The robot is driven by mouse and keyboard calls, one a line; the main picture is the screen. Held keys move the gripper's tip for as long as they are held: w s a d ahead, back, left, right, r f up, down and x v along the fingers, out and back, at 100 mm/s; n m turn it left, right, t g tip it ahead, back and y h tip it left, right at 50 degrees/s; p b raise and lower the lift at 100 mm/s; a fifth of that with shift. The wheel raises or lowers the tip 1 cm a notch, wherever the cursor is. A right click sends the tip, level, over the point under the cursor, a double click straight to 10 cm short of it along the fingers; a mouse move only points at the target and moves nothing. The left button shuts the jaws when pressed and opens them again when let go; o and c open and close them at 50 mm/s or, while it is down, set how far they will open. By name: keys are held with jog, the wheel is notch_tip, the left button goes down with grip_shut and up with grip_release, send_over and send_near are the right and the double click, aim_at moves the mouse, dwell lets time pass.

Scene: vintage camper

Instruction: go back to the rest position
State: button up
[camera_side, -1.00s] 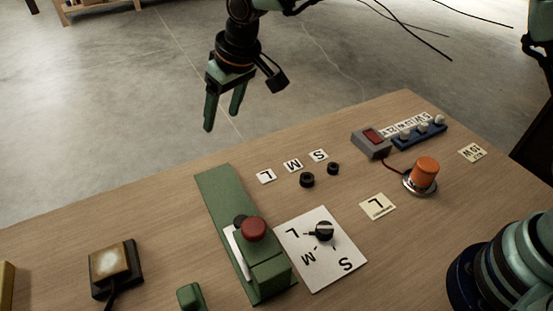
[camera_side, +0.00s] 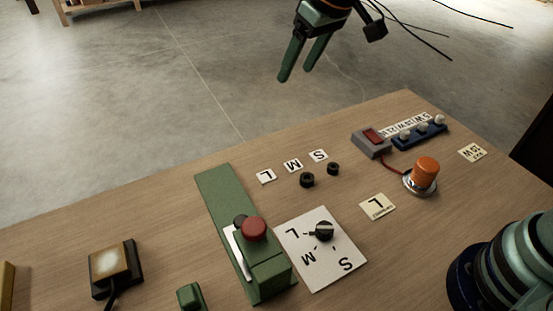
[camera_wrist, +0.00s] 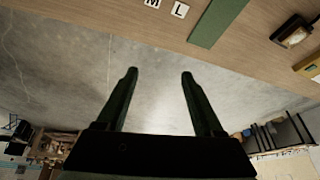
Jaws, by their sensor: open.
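My gripper (camera_side: 300,72) is in the upper middle of the side view, high up and beyond the table's far edge, over the concrete floor. Its two green fingers are apart with nothing between them. In the wrist view my gripper (camera_wrist: 158,73) also shows open, with only bare floor between the fingertips. The wooden table (camera_side: 150,215) lies below and nearer the side camera, and its edge crosses the top of the wrist view. The upper part of my arm is cut off by the top of the side view.
On the table are a green device (camera_side: 222,195) with a red knob (camera_side: 253,229), a dial plate (camera_side: 325,275), an orange button (camera_side: 425,172), a grey switch box (camera_side: 371,144), two black rings, letter cards and a lamp (camera_side: 112,262). The space around my gripper is clear.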

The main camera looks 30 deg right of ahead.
jog(key=shift+s+d+r, duration=0.2)
jog(key=shift+s+d, duration=0.05)
jog(key=shift+d, duration=0.25)
jog(key=s+d+m+t+h, duration=0.1)
jog(key=s+d+m, duration=0.2)
jog(key=s+d, duration=1.2)
jog(key=shift+s+d+f+h, duration=0.15)
jog(key=shift+d+f+h, duration=0.15)
